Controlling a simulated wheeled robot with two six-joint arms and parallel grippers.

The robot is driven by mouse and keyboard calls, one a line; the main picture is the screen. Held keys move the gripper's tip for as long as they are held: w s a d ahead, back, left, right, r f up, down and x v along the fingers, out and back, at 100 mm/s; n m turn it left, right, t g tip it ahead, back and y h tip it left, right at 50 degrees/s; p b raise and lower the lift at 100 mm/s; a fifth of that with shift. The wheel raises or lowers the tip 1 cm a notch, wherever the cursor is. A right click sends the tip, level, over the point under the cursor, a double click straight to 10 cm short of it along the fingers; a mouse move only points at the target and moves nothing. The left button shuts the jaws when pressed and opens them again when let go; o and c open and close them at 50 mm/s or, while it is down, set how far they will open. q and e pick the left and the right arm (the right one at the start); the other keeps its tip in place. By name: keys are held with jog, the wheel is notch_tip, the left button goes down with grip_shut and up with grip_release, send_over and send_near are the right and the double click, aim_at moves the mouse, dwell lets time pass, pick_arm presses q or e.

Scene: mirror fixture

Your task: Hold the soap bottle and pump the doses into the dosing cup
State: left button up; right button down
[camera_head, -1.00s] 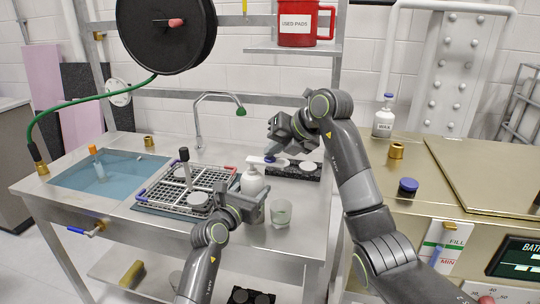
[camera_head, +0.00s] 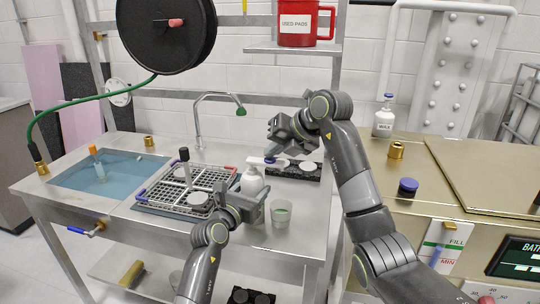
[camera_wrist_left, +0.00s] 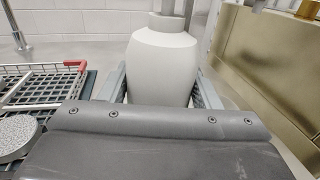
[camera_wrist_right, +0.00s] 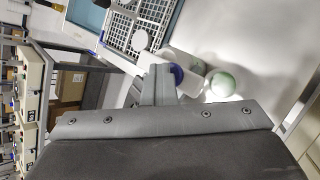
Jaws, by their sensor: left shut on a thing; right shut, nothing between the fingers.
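The white soap bottle (camera_head: 251,182) stands upright on the steel counter. My left gripper (camera_head: 256,205) is shut around its body; the left wrist view shows the bottle (camera_wrist_left: 162,62) with a finger on each side. My right gripper (camera_head: 275,152) is shut and empty, above the bottle at its pump. In the right wrist view the blue pump top (camera_wrist_right: 177,74) is right by the closed fingertips (camera_wrist_right: 160,80); I cannot tell whether they touch. The clear dosing cup (camera_head: 281,216) stands just right of the bottle with pale green liquid in it; it also shows in the right wrist view (camera_wrist_right: 221,84).
A wire rack (camera_head: 165,198) with red and blue corners stands left of the bottle. A dark tray (camera_head: 306,172) is behind the cup. A gold machine (camera_head: 435,220) borders the right side.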

aim_at(274, 160)
jog(key=shift+r, duration=1.05)
jog(key=shift+r, duration=2.55)
pick_arm(q)
jog(key=o, duration=1.3)
